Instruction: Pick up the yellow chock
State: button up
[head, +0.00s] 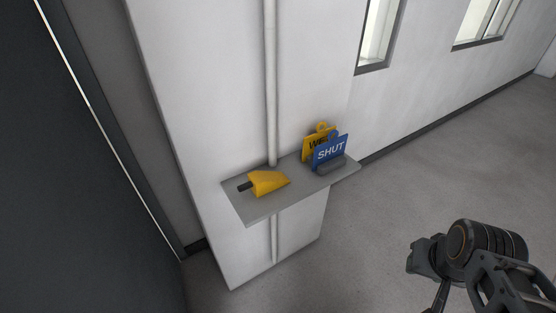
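The yellow chock (268,183) lies on the left part of a small grey shelf (256,212). It is wedge-shaped, with a short dark handle or stub (244,187) pointing left. Nothing covers it. My gripper (426,258) is at the lower right, dark grey and partly hidden by my wrist. It is well apart from the chock and the shelf, to their right in the picture. I cannot make out its fingers clearly or whether they are open.
A blue sign reading "SHUT" (330,151) and a yellow sign (312,146) stand in a dark holder (331,167) at the shelf's right. A vertical pipe (270,80) runs on the white pillar (210,100) behind the shelf. The floor (400,190) to the right is clear.

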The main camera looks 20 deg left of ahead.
aim_at(262, 183)
jog(key=z, duration=0.05)
jog(key=i, duration=0.8)
jog(key=u, duration=2.85)
